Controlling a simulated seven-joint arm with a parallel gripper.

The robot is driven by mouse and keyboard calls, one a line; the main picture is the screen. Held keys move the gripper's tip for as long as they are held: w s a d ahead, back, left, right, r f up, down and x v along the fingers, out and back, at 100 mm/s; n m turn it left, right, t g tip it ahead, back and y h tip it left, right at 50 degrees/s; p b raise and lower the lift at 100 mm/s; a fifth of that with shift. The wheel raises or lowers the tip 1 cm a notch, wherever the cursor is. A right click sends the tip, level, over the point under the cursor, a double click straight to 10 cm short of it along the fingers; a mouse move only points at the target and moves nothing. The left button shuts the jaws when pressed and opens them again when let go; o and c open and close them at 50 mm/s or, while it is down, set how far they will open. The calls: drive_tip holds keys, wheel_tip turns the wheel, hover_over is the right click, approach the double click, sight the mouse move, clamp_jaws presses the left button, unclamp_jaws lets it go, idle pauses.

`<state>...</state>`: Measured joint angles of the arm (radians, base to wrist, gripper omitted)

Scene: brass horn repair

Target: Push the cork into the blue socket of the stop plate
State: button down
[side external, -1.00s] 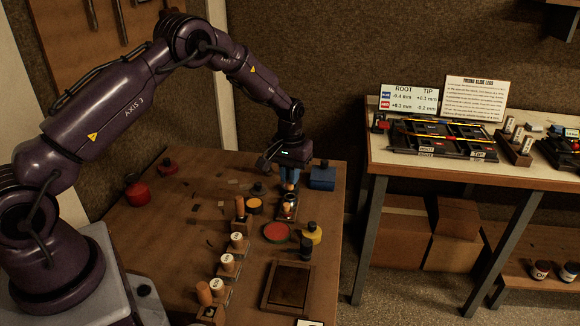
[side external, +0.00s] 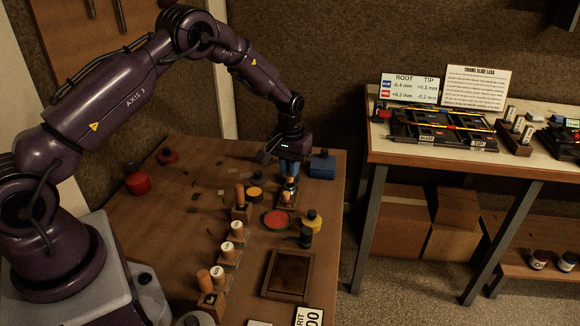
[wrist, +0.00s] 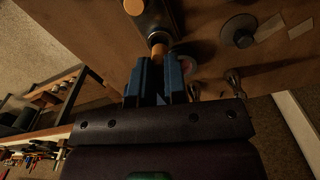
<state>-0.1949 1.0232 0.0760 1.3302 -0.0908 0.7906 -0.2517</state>
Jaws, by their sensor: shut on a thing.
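My gripper (side external: 290,177) points down over the back right part of the workbench. Its blue fingers, also in the wrist view (wrist: 160,82), are shut on an orange-brown cork (wrist: 159,49) whose end shows past the fingertips. The dark stop plate (wrist: 158,19) lies at the fingertips; in the side view the plate (side external: 285,207) is small and partly covered. A second orange round piece (wrist: 133,6) stands on the plate. The blue socket cannot be made out, and I cannot tell whether the held cork is in it or just above it.
A red-topped disc (side external: 276,220), a yellow jar (side external: 312,221) and a dark bottle (side external: 306,237) stand in front of the plate. A blue box (side external: 322,167) is close on the right. Wooden blocks with labelled pegs (side external: 237,229) line the left. A wooden tray (side external: 288,274) lies nearer.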

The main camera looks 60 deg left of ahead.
drive_tip(key=shift+f, duration=1.4)
idle(0.4)
drive_tip(key=c, duration=0.8)
unclamp_jaws()
drive_tip(key=shift+o, duration=0.2)
drive_tip(key=shift+r, duration=3.5)
drive_tip(key=s+d+r+m+t, duration=0.2)
drive_tip(key=s+d+r, duration=0.2)
drive_tip(key=s+r, duration=0.4)
drive_tip(key=s+d+r+m+t, duration=0.1)
drive_tip(key=s+d+r, duration=0.3)
drive_tip(key=s+r, duration=0.4)
drive_tip(key=s+d+r+m+t, duration=0.2)
drive_tip(key=s+d+r+m, duration=0.1)
drive_tip(key=s+r, duration=0.6)
drive_tip(key=s+d, duration=0.1)
drive_tip(key=s, duration=0.3)
drive_tip(key=shift+t, duration=0.3)
